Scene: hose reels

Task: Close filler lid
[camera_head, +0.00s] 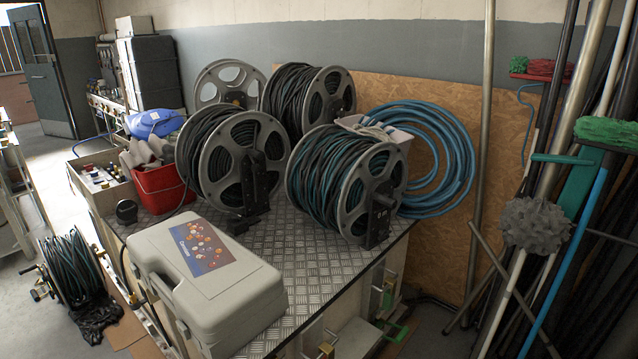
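I cannot make out a filler lid for certain in the head view. My gripper and arm do not show in this view. A closed grey plastic case (235,305) with a printed label lies at the front left of a metal checker-plate worktop (300,262). A small dark round object (126,211) stands at the worktop's left edge; I cannot tell what it is. Fittings with green parts (388,292) show on the worktop's front side, partly cut off by the picture's lower edge.
Several hose reels (352,190) stand on the worktop, with a blue hose coil (440,150) behind. A red bucket (165,190) stands left. Brooms and poles (560,180) crowd the right. Another reel (72,270) sits on the left floor. Bare plate lies between case and reels.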

